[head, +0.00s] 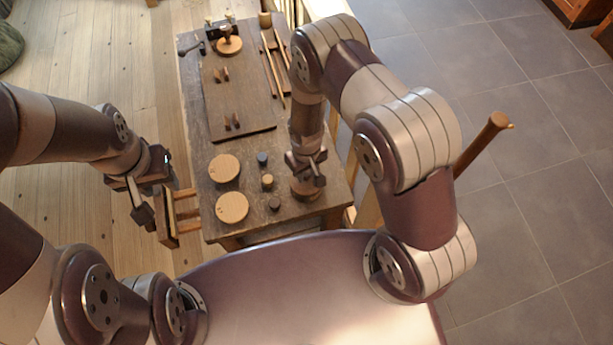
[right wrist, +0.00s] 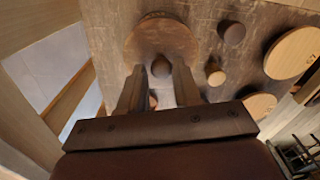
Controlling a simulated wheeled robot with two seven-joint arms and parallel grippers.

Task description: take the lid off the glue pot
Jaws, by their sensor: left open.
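In the right wrist view a round wooden lid (right wrist: 150,35) with a small dark knob (right wrist: 160,68) lies just beyond my right gripper (right wrist: 159,66). I take it for the glue pot's lid; the pot under it is hidden. The two fingers stand apart on either side of the knob, with gaps showing; whether they are level with it I cannot tell. In the head view my right gripper (head: 308,180) points down over the table's right side and largely covers the pot. My left gripper (head: 139,203) is open and empty beside the table's left edge.
Two pale wooden discs (head: 224,168) and several small pegs (head: 267,182) stand left of my right gripper. A dark board (head: 235,105), rods and a knobbed round piece (head: 229,46) lie farther back.

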